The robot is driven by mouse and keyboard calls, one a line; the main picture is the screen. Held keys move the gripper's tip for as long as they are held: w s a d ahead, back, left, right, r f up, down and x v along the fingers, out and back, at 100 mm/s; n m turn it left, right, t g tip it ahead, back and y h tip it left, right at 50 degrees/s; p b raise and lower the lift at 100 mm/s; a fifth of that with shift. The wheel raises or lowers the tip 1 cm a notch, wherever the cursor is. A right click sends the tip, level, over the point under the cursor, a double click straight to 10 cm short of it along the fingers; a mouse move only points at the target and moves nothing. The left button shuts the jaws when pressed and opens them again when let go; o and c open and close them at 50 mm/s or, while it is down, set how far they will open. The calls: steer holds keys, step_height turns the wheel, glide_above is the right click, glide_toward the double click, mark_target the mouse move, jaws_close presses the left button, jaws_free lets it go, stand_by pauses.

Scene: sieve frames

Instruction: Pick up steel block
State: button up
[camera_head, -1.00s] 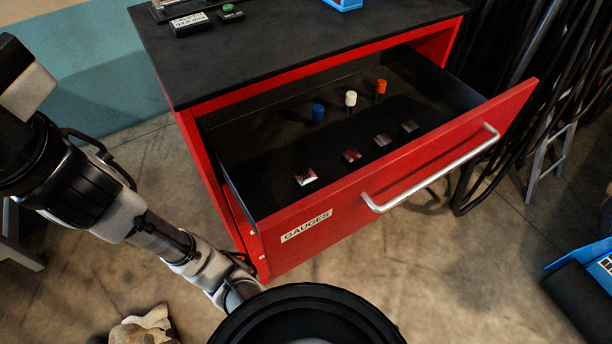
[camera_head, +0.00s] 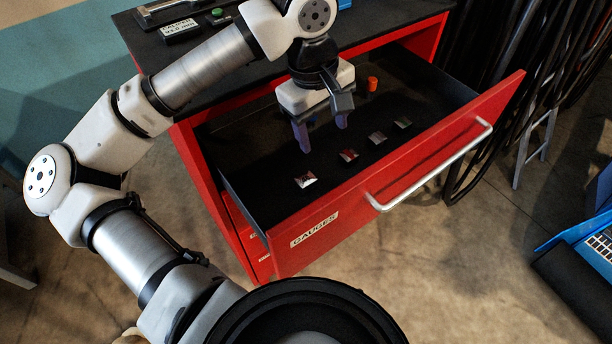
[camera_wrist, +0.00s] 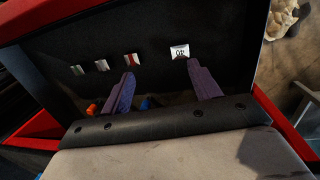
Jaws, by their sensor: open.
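Several small metallic blocks lie in a row on the dark floor of the open red drawer (camera_head: 396,180). The nearest and largest block (camera_head: 306,180) is silvery; in the wrist view this block (camera_wrist: 180,51) shows dark markings on a pale face. I cannot tell by material which one is the steel block. My gripper (camera_head: 322,132) is open and empty, pointing down over the drawer behind the row. In the wrist view its purple fingers (camera_wrist: 162,76) are spread below the row.
An orange-topped piece (camera_head: 372,84) stands at the back of the drawer; my gripper hides its neighbours in the head view. The drawer walls and the black cabinet top (camera_head: 390,15) bound the space. A handle (camera_head: 430,165) crosses the front. A blue case (camera_head: 590,250) lies right.

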steer(key=a+f+y, duration=0.2)
steer(key=a, duration=0.1)
steer(key=p, duration=0.2)
glide_above(307, 180)
steer(key=f, duration=0.7)
steer(key=shift+a, duration=0.2)
steer(key=shift+d+f+p, duration=0.1)
steer(key=shift+f+p, duration=0.45)
steer(key=shift+f, duration=0.6)
steer(key=shift+f+p, duration=0.65)
steer(key=shift+f, duration=1.35)
steer(key=shift+d, duration=0.1)
steer(key=shift+c, duration=0.3)
steer(key=c, duration=1.2)
